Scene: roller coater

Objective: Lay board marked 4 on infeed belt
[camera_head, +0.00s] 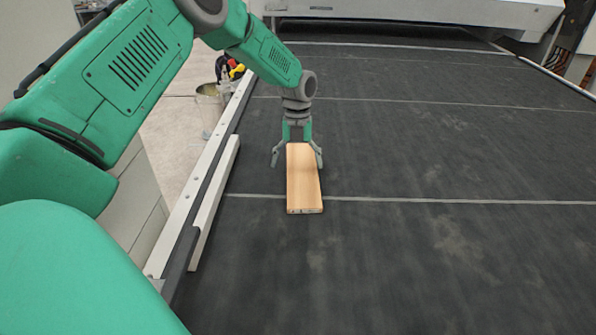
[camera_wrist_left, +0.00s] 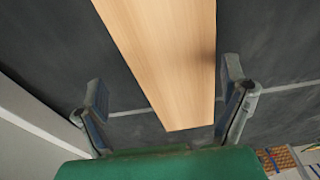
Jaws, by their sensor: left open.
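A light wooden board (camera_head: 304,180) lies flat on the dark infeed belt (camera_head: 420,260), its long side running along the belt and its near end at the pale cross line. Marks on its near end face are too small to read. My left gripper (camera_head: 297,160) is open, with one finger on each side of the board's far end. In the left wrist view the board (camera_wrist_left: 165,55) lies between the two spread fingers, and gaps show on both sides. My right gripper is not in view.
A pale side rail (camera_head: 215,200) runs along the belt's left edge, close to the board. A white machine housing (camera_head: 420,10) spans the far end. A bucket (camera_head: 209,103) stands on the floor beyond the rail. The belt to the right is clear.

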